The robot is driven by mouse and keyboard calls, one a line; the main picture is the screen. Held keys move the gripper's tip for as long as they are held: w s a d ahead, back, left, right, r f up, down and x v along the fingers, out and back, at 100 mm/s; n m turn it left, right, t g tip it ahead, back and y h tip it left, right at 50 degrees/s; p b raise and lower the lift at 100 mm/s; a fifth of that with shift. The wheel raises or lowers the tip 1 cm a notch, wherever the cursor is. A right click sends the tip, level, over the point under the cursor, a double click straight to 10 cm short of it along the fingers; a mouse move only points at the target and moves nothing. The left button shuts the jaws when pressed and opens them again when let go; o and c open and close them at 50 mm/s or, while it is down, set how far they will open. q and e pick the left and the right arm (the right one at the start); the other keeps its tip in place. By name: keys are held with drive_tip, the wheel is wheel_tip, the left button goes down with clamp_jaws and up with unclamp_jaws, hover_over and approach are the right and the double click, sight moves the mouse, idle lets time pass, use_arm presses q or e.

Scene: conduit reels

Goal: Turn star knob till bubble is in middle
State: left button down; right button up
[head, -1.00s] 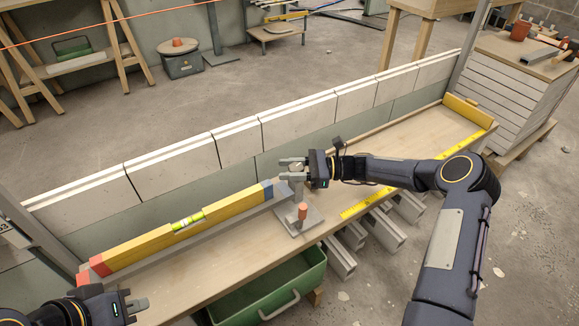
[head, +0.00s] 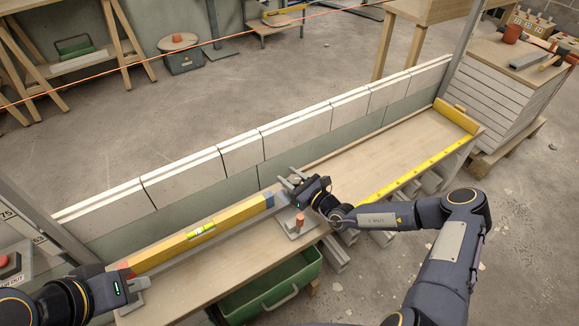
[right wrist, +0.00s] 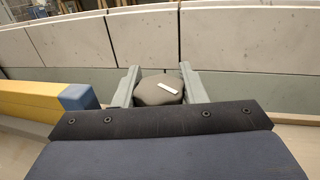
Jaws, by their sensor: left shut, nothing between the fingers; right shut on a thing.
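A yellow spirit level (head: 235,214) with a red end and a blue end (head: 281,200) lies along a grey rail on the bench. Its green vial (head: 202,232) is near its middle; the bubble's exact place is too small to tell. The dark knob (right wrist: 158,89), with a white mark on top, sits between the fingers of my right gripper (right wrist: 159,88), which is shut on it right of the blue end. The gripper hides most of the knob in the head view (head: 289,184). My left gripper (head: 140,283) is shut and empty near the red end.
A grey bracket plate (head: 303,229) with an orange-topped post (head: 299,221) stands just below my right gripper. A pale block wall (head: 190,176) runs behind the bench. A yellow ruler (head: 415,170) lies along the right front edge.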

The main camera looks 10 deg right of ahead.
drive_tip(key=m+h+p, duration=0.1)
drive_tip(key=p, duration=0.1)
drive_tip(key=shift+r+t+p, duration=0.15)
drive_tip(key=shift+t+p, duration=0.25)
use_arm(q)
wheel_tip(320, 180, up, 5)
drive_tip(key=shift+f+p, duration=0.1)
drive_tip(key=shift+p, duration=0.25)
use_arm(e)
drive_tip(key=shift+h, duration=0.5)
drive_tip(key=shift+f, duration=0.2)
drive_tip(key=o, duration=1)
drive_tip(key=shift+r, duration=0.15)
